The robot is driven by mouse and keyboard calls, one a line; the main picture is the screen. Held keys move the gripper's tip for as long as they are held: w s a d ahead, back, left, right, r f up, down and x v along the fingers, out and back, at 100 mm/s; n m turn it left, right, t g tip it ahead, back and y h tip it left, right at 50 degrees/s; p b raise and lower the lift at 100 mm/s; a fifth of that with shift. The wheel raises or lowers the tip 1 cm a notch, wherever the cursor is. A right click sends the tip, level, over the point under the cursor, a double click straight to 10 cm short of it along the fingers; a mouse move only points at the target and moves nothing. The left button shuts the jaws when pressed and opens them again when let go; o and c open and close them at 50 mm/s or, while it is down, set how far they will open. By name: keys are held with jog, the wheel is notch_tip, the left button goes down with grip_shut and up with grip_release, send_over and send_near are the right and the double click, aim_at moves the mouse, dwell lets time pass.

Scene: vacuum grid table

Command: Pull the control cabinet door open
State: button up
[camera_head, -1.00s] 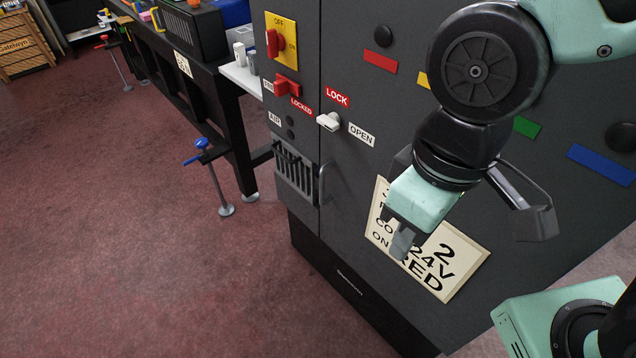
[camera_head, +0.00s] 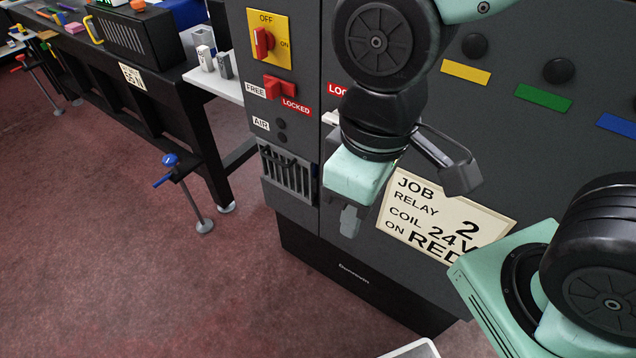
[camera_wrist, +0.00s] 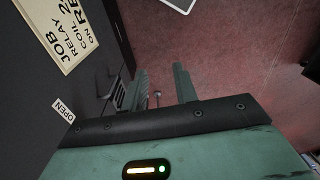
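The dark grey control cabinet door (camera_head: 470,140) looks closed, flush with the panel to its left. My gripper (camera_head: 350,222) is in front of the door's lower left part, left of the job sign. I see no contact with the door.
The left panel carries a red rotary switch (camera_head: 263,42), a red FREE/LOCKED lever (camera_head: 279,88) and a vent (camera_head: 288,175). A cream job sign (camera_head: 440,215) is on the door. A dark workbench (camera_head: 150,95) stands at left.

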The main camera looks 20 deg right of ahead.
jog(key=w+a+f+n+t+h+b, duration=0.45)
jog(key=w+f+n+h+b, duration=0.45)
jog(key=f, duration=0.5)
jog(key=w+a+f+n+t+h+b, duration=0.35)
jog(key=w+a+f+n+h, duration=0.2)
jog(key=w+f+h, duration=0.55)
jog(key=w+d+y, duration=0.1)
jog(key=w+d, duration=0.1)
jog(key=d, duration=0.3)
jog(key=w+d+f+y, duration=0.1)
jog(key=w+d, duration=0.1)
jog(key=d, duration=0.4)
jog(key=w+d+f+y, duration=0.1)
jog(key=w+d, duration=0.1)
jog(key=d, duration=0.3)
jog(key=shift+w+d+f+n, duration=0.2)
jog(key=shift+d+n, duration=0.15)
jog(key=shift+a, duration=0.1)
grip_shut()
